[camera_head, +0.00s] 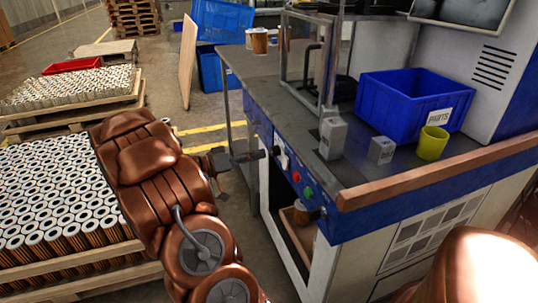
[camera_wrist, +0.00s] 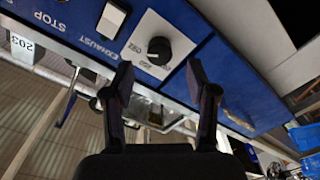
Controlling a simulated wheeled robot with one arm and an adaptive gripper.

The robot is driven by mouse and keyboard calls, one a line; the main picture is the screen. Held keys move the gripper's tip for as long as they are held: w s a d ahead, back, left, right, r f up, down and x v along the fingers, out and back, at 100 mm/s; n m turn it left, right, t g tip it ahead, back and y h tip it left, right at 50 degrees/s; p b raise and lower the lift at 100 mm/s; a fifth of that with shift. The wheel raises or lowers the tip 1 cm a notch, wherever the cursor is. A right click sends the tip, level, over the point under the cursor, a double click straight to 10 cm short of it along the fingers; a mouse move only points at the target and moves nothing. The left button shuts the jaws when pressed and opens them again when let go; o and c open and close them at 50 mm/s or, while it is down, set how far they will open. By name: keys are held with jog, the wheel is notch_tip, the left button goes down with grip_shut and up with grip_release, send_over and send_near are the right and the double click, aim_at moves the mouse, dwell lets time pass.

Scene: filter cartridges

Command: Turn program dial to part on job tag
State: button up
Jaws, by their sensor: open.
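The program dial (camera_wrist: 158,48) is a round black knob with a pale pointer mark on a white plate on the blue panel. The small numbers around it are too blurred to read surely. In the wrist view, my gripper (camera_wrist: 159,66) is open, with its two dark fingers on either side of the dial and no visible contact. In the head view, my gripper (camera_head: 258,155) is at the bench's blue front, just left of the white dial plate (camera_head: 281,154).
A red button (camera_head: 297,177) and a green button (camera_head: 308,192) sit beside the dial plate. A white switch (camera_wrist: 111,18) near "EXHAUST" lettering is close to the left finger. A blue bin (camera_head: 400,105) and yellow cup (camera_head: 432,144) stand on the bench (camera_head: 270,85).

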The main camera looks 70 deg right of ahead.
aim_at(272, 152)
jog(key=shift+x, duration=2.25)
grip_shut()
